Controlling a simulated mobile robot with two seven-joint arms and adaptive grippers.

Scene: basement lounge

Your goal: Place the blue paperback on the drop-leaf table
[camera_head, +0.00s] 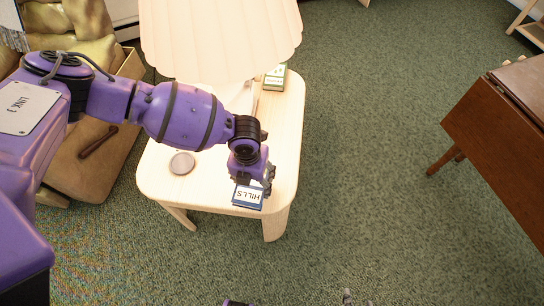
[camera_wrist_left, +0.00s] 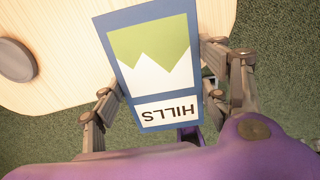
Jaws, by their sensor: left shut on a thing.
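The blue paperback (camera_head: 248,196), with a green and white cover and the word HILLS, is at the front edge of the pale side table. My left gripper (camera_head: 254,180) is shut on it. In the left wrist view the book (camera_wrist_left: 152,60) lies between the fingers, its lower end past the table edge over the carpet. I cannot tell whether it touches the tabletop. The drop-leaf table (camera_head: 505,135), dark reddish-brown, stands at the right with a leaf hanging, well apart from my left gripper.
The pale side table (camera_head: 284,150) holds a lamp with a large cream shade (camera_head: 215,35), a grey round coaster (camera_head: 181,163) and a green book (camera_head: 275,77). An armchair (camera_head: 85,160) stands at the left. Green carpet (camera_head: 370,150) lies open between the two tables.

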